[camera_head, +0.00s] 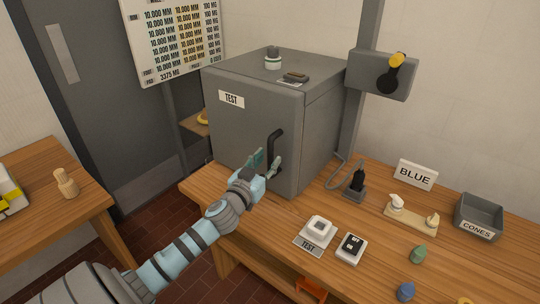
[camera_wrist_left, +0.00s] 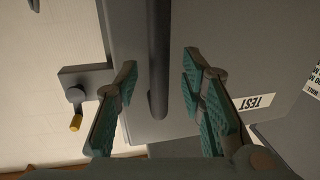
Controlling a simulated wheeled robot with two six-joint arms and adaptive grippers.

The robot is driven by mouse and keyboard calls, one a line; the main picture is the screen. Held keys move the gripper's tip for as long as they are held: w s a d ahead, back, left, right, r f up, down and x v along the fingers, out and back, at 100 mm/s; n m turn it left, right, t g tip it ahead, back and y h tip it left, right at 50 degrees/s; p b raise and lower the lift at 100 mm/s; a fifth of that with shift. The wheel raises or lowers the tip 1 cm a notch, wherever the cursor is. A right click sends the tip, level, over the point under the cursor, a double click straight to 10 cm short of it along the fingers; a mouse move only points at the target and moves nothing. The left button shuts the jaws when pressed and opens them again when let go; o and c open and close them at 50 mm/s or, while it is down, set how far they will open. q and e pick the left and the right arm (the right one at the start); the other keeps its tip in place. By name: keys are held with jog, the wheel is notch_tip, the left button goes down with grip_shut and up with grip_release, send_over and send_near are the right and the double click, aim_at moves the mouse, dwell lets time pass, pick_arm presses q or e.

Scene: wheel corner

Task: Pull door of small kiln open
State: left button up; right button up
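The small kiln is a grey box (camera_head: 237,130) on the wooden bench, with a white TEST label (camera_head: 231,99) on its front door. Its door looks closed. A dark bar handle (camera_head: 274,146) stands on the right part of the door. My left gripper (camera_head: 265,163) is open at the lower part of the handle. In the left wrist view the handle (camera_wrist_left: 158,60) lies between the two open fingers (camera_wrist_left: 160,88), apart from both. The TEST label (camera_wrist_left: 256,102) shows upside down there. My right gripper is in neither view.
The bench top (camera_head: 270,217) holds a white TEST device (camera_head: 318,230), a black-topped block (camera_head: 350,247), a BLUE sign (camera_head: 416,175) and a grey CONES bin (camera_head: 478,217). A grey post with a yellow-tipped crank (camera_head: 397,60) stands behind the kiln. Floor shows left of the bench.

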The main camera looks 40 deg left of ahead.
pick_arm(q)
jog(key=x, duration=0.2)
jog(key=shift+w, duration=0.25)
grip_shut()
